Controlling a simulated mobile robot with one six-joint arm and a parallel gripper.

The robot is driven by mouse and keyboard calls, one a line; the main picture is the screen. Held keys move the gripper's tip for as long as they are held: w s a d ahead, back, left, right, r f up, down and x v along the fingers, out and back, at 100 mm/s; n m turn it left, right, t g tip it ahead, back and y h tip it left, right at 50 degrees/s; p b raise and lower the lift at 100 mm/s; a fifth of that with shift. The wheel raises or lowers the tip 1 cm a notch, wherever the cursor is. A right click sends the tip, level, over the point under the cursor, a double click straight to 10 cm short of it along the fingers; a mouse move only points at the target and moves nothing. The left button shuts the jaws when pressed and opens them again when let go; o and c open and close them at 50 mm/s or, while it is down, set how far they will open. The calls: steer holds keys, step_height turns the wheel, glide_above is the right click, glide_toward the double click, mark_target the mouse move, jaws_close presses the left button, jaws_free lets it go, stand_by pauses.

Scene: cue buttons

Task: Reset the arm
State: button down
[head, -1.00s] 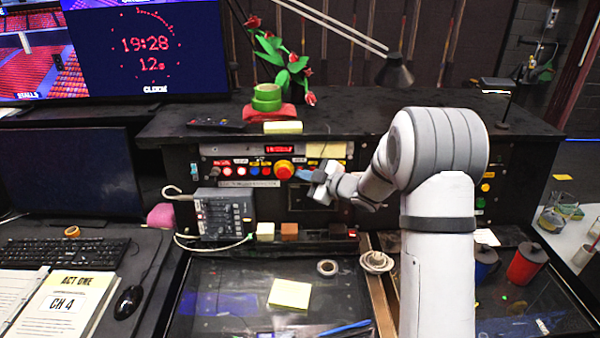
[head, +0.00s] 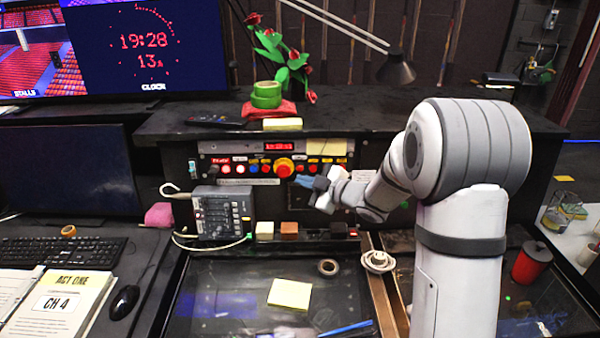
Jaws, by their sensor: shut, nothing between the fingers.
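My gripper (head: 302,182) is at the front of the cue button panel (head: 207,161), just below and to the right of the big orange-red button (head: 284,167). Its bluish fingers point left toward the panel and look closed, with nothing seen between them. I cannot tell whether the fingertips touch the panel. My white and grey arm reaches in from the right side of the view. The row of small red, white, blue and amber buttons is visible left of the big button.
A grey control box (head: 223,213) with a cable stands below the panel on the left. Small blocks sit on the ledge, including a brown one (head: 289,230). A lamp (head: 396,68) hangs above.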

steer(key=shift+s+r, duration=0.1)
steer(key=shift+s, duration=0.4)
steer(key=s+d+r+m+h, duration=0.2)
steer(key=s+d+m+h, duration=0.2)
steer(key=d+m+h, duration=0.15)
steer(key=s+d+r+m+h, duration=0.3)
steer(key=s+d+m+h, duration=0.15)
steer(key=d+h, duration=0.2)
steer(key=s+f+m+g, duration=0.2)
steer(key=s+m+g, duration=0.1)
steer(key=s, duration=1)
steer(key=s+f+m+g, duration=0.2)
steer(key=s+m+g, duration=0.2)
steer(key=s, duration=0.8)
steer(key=shift+s+d+m+g, duration=0.2)
steer(key=shift+s+m+g, duration=0.1)
steer(key=shift+s+m, duration=0.1)
steer(key=c, duration=2.2)
jaws_free()
steer(key=shift+w, duration=0.1)
